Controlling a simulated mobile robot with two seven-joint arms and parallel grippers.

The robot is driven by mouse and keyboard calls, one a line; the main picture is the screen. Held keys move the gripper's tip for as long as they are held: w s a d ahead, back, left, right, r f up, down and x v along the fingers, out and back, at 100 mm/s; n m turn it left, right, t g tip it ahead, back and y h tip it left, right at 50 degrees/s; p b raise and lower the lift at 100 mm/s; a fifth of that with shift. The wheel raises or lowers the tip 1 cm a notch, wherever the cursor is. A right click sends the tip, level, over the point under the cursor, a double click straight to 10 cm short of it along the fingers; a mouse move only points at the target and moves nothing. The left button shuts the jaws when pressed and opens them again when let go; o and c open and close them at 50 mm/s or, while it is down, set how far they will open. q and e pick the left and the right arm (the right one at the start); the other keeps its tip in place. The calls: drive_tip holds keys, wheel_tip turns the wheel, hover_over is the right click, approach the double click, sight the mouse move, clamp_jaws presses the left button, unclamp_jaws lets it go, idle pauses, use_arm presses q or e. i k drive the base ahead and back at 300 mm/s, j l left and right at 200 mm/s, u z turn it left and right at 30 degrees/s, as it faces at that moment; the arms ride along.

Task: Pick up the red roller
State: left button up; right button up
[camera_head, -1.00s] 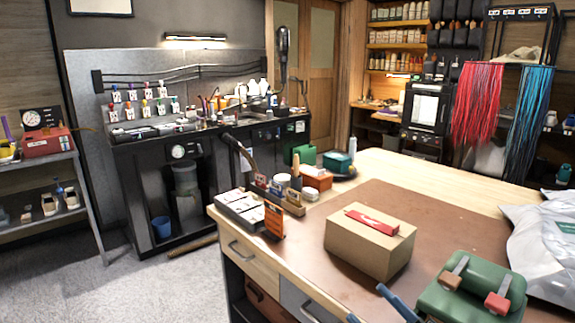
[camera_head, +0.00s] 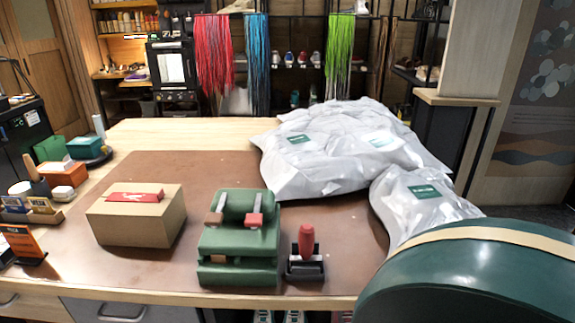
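A roller with a red upright handle (camera_head: 306,243) and a dark base (camera_head: 304,268) stands on the brown mat (camera_head: 225,172) near the table's front edge. It is just right of a green stand (camera_head: 240,245), which carries a brown-handled tool (camera_head: 215,217) and a red-handled tool (camera_head: 254,220). Neither of my grippers is in view.
A cardboard box (camera_head: 140,222) with a red item on top sits left of the green stand. Large grey-white bags (camera_head: 330,150) fill the table's right side. A big green rounded object (camera_head: 480,280) with a tan band blocks the lower right foreground.

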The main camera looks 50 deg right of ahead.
sight(307, 258)
drive_tip(key=i+l+z, duration=0.1)
drive_tip(key=z, duration=1.5)
drive_tip(key=i+l, duration=0.05)
drive_tip(key=l, duration=0.05)
